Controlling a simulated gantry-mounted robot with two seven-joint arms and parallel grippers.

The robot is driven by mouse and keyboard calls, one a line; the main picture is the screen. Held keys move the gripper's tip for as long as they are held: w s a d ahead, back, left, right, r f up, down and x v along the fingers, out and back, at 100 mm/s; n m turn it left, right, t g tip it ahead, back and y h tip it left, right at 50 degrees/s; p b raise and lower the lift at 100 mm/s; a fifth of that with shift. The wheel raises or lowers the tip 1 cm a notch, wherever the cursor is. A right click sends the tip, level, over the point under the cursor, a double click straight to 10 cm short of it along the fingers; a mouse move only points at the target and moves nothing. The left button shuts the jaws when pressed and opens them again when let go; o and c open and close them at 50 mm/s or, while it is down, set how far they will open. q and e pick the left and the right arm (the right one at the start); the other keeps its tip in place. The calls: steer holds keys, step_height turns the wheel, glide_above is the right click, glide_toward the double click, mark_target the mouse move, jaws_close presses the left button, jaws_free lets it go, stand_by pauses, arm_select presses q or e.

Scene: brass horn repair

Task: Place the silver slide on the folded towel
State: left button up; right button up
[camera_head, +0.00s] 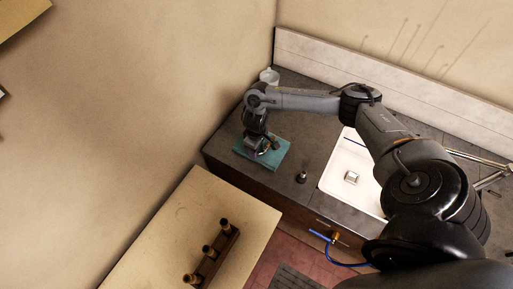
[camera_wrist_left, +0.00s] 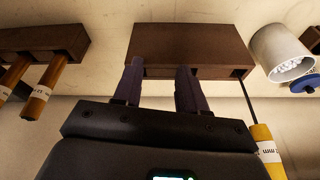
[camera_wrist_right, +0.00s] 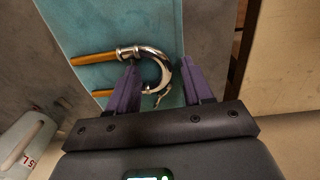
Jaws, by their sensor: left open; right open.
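The folded towel (camera_head: 278,157) is teal and lies on the grey counter near its left end. It also fills much of the right wrist view (camera_wrist_right: 110,25). The silver slide (camera_wrist_right: 165,68), a U-shaped bend with brass-coloured legs, lies on the towel with its legs pointing left. My right gripper (camera_wrist_right: 159,66) is open, with the bend between its fingers; a gap shows beside the right finger. In the head view my right gripper (camera_head: 262,151) is low over the towel and largely hides the slide. My left gripper (camera_wrist_left: 157,65) is open and empty, outside the head view.
A white sink (camera_head: 349,165) and a small dark object (camera_head: 302,177) are right of the towel. A whitish container (camera_head: 268,76) stands behind the arm. A wooden rack (camera_head: 212,258) is on the pale table. A brown block (camera_wrist_left: 190,48) lies beyond my left fingers, beside a white cup (camera_wrist_left: 281,55).

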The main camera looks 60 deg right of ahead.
steer(key=shift+r, duration=0.6)
step_height(320, 180, up, 11)
steer(key=p, duration=0.4)
steer(key=shift+a+p, duration=0.25)
steer(key=shift+p, duration=0.1)
